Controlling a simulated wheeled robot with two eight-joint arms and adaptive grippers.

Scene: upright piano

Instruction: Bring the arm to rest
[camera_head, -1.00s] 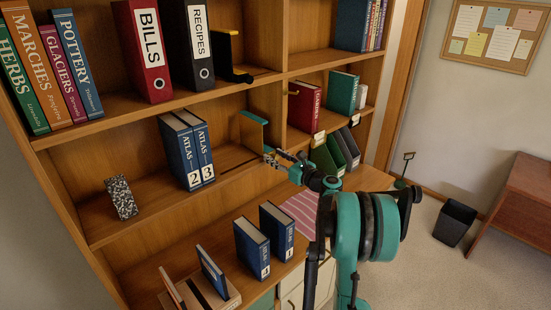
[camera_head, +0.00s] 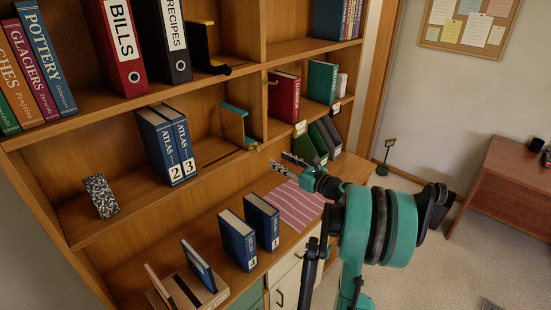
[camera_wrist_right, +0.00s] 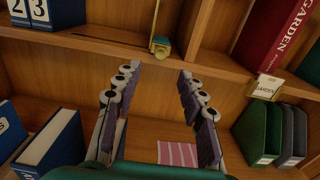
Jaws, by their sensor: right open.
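My right arm (camera_head: 375,225), teal and black, reaches in from the lower right of the head view. Its gripper (camera_head: 283,164) is open and empty, in front of the bookcase (camera_head: 330,60) and above the striped cloth on the counter. In the right wrist view the gripper (camera_wrist_right: 157,75) shows two spread fingers with nothing between them. My left gripper is not in view.
Atlas volumes (camera_head: 168,150) and a teal-yellow bookend (camera_head: 235,125) stand on the middle shelf. Two blue books (camera_head: 240,240) stand on the counter beside the striped cloth (camera_head: 295,205). Green and dark file holders (camera_head: 318,138) are near the gripper. Carpet (camera_head: 440,280) at right is mostly clear.

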